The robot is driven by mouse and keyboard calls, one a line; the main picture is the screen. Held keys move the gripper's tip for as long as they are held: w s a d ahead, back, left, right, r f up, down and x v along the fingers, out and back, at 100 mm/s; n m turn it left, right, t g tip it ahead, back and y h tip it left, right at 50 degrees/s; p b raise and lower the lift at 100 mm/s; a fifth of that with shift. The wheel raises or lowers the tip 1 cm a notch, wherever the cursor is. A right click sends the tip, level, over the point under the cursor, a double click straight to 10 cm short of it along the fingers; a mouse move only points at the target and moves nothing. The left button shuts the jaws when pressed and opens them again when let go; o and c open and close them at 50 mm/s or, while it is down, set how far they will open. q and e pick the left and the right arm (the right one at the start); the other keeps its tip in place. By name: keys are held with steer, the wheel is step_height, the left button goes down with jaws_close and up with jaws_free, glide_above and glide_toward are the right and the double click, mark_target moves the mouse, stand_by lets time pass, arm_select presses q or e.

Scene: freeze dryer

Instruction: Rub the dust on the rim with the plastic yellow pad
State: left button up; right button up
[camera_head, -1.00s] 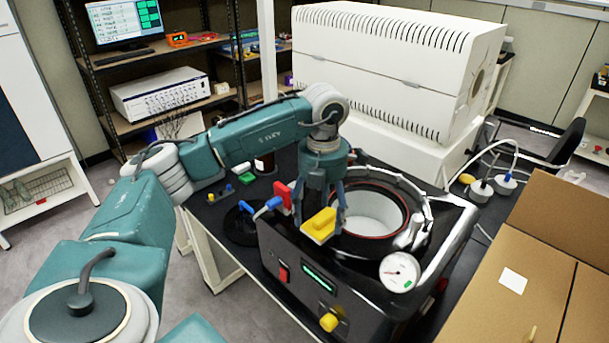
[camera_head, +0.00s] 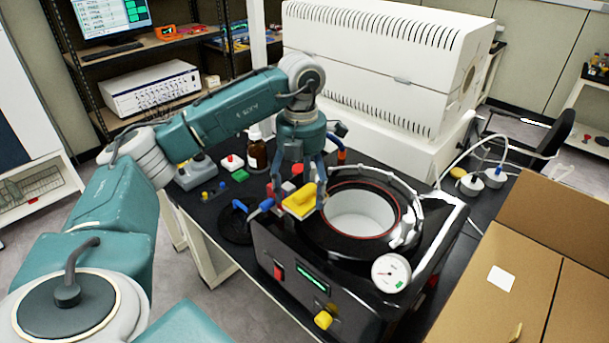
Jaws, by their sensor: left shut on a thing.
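The yellow pad (camera_head: 300,201) is held in my left gripper (camera_head: 299,198), which comes down from above and is shut on it. The pad is at the left side of the round chamber's rim (camera_head: 333,192), above the black top of the freeze dryer (camera_head: 305,268). I cannot tell whether the pad touches the rim. The chamber is open, with a white inside and a dark red ring. No dust can be made out on the rim. My right gripper is not in view.
A brown bottle (camera_head: 257,154) and small coloured items stand behind the gripper.

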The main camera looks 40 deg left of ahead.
arm_select(q)
steer(key=shift+a+r+p, duration=0.25)
steer(key=shift+r+p, duration=0.2)
steer(key=shift+r, duration=0.45)
steer(key=shift+d+r, duration=0.2)
